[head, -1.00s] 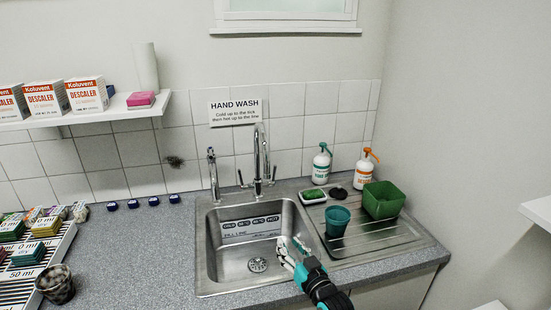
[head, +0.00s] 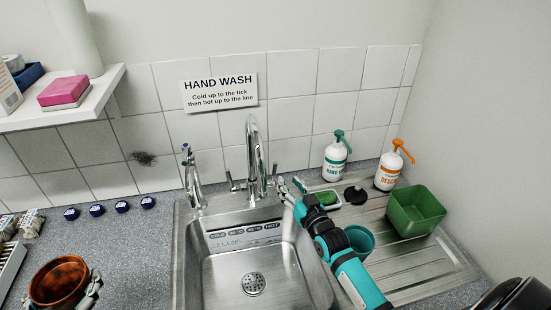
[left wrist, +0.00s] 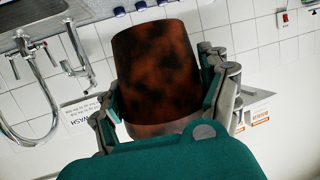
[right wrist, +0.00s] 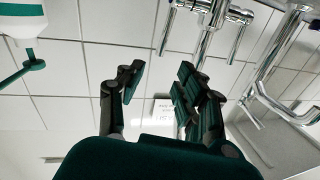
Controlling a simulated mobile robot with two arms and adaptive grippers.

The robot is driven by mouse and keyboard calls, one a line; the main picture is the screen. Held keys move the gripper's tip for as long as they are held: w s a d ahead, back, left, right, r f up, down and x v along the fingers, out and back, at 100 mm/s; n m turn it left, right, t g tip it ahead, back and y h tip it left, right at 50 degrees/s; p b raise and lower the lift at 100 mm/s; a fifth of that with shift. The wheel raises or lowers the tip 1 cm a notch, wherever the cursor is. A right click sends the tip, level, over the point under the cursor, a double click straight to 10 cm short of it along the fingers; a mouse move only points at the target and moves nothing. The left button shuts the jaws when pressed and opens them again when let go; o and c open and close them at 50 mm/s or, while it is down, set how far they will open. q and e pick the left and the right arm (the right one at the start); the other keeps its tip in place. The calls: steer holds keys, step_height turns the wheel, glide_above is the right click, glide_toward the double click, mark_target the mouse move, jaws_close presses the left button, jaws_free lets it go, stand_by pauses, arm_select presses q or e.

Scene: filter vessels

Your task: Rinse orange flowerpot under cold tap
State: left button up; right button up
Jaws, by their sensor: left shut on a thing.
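The orange flowerpot (head: 60,280), blotched with dark dirt, is at the lower left of the head view, over the counter. It fills the middle of the left wrist view (left wrist: 157,70). My left gripper (head: 90,290) is shut on it, one finger on each side (left wrist: 165,95). The chrome tap (head: 254,150) stands behind the sink (head: 215,275), with a small lever on each side. Which lever is cold I cannot tell. My right gripper (head: 288,188) is close to the right lever. Its fingers are apart and empty in the right wrist view (right wrist: 160,80); contact is unclear.
A second, slimmer tap (head: 192,180) stands left of the main one. On the drainer are a teal cup (head: 360,241), a green tub (head: 416,210) and two pump bottles (head: 336,160) (head: 390,168). Several blue caps (head: 122,206) line the counter's back.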

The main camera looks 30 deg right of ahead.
mark_target(276, 166)
steer(key=w, duration=0.7)
steer(key=w+p, duration=0.1)
steer(key=w, duration=0.2)
steer(key=shift+w+d, duration=0.3)
jaws_close()
